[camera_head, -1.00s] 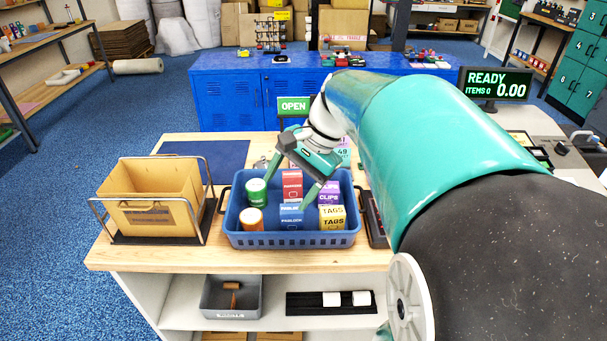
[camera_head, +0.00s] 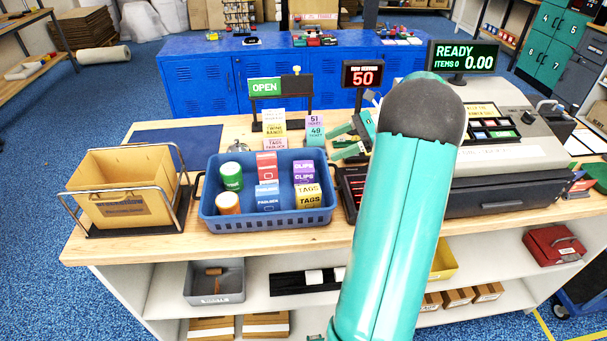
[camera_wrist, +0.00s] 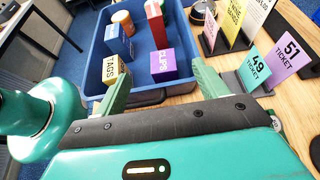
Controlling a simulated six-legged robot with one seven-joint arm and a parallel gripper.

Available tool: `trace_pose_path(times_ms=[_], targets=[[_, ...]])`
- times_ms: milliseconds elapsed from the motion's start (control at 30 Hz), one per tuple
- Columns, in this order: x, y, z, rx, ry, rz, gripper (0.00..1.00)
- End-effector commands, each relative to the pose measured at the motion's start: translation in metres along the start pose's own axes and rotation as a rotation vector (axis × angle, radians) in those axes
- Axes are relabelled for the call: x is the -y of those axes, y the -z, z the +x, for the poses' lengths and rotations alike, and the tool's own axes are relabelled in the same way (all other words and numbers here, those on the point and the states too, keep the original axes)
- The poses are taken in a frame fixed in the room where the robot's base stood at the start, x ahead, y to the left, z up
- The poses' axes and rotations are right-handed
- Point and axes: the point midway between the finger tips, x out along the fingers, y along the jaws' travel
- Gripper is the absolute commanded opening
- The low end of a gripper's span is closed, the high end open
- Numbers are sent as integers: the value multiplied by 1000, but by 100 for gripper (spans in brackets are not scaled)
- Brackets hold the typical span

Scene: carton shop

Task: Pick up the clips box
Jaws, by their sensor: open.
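The purple clips box (camera_head: 304,173) stands upright in the back right part of the blue basket (camera_head: 268,219). In the wrist view the clips box (camera_wrist: 163,66) shows just beyond my fingertips, between their lines, with the basket wall (camera_wrist: 150,97) nearer to me. My gripper (camera_head: 350,141) is to the right of the basket in the head view, partly hidden behind my arm. In the wrist view my gripper (camera_wrist: 160,82) is open and empty, its two green fingers wide apart. The yellow tags box (camera_head: 308,195) stands in front of the clips box.
The basket also holds a red box (camera_head: 267,164), a blue box (camera_head: 267,197), a green can (camera_head: 231,177) and an orange jar (camera_head: 228,203). Ticket cards (camera_head: 315,129) stand behind it. A cardboard bin (camera_head: 124,190) is left; the register (camera_head: 505,150) is right.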

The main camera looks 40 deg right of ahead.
Motion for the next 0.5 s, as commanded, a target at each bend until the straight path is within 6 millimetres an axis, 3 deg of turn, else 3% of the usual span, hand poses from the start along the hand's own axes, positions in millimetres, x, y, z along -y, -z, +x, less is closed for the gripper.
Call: trace_pose_path(times_ms=[167, 500], targets=[[0, 28, 15, 0, -3, 2, 72], [0, 25, 51, 0, -3, -2, 72]])
